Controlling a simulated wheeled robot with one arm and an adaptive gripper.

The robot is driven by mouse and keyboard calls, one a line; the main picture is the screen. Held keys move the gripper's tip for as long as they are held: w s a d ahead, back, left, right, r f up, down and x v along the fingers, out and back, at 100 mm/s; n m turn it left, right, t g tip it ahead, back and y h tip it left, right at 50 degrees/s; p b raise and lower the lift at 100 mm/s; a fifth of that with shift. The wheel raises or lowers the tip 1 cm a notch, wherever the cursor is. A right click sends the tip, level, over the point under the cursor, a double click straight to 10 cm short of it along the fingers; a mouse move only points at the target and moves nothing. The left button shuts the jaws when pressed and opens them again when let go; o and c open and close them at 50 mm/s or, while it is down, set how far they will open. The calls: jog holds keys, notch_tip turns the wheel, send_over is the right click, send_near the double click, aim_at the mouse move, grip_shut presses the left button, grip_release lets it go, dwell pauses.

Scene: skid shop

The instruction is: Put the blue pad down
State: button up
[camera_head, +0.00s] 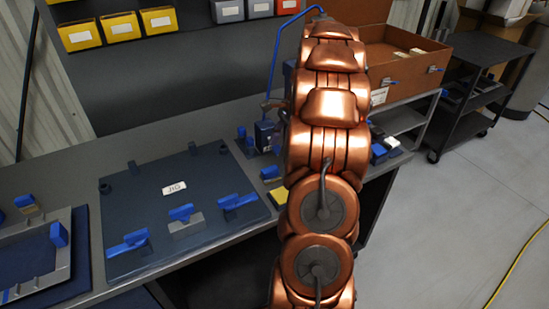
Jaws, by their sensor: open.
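My copper arm rises through the middle of the head view and hides much of the bench behind it. My gripper is not clearly visible behind the arm. A small blue block (379,151), possibly the blue pad, lies just right of the arm near the bench's right end. Dark and white pieces are beside it. I cannot tell for sure which blue piece is the pad. A dark blue jig plate (150,205) with a white JIG label (174,188) lies left of the arm. Blue clamps (185,212) stand along its front.
A grey frame (72,240) sits at the bench's left end. A yellow piece (280,196) lies by the arm. A brown open box (410,72) stands behind right, near a dark cart (480,85). Yellow bins (80,36) hang at the back. Bare bench shows behind the jig.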

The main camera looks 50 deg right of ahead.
jog(key=shift+v, duration=1.2)
jog(key=s+a+r+n+g+h, duration=0.15)
jog(key=a+n, duration=0.35)
jog(key=a, duration=0.8)
jog(key=s+a+r+n+g, duration=0.1)
jog(key=s+a+r+n, duration=0.35)
jog(key=a, duration=0.75)
jog(key=s+a+f+n+h, duration=0.1)
jog(key=s+a+f+n, duration=0.1)
jog(key=s+a+n, duration=0.3)
jog(key=s+a+f+n+h, duration=0.2)
jog(key=s+a+n, duration=0.4)
jog(key=s, duration=0.5)
jog(key=shift+s+a+f+n+g, duration=0.15)
jog(key=shift+a+f+n+g, duration=0.2)
jog(key=shift+f+n, duration=0.35)
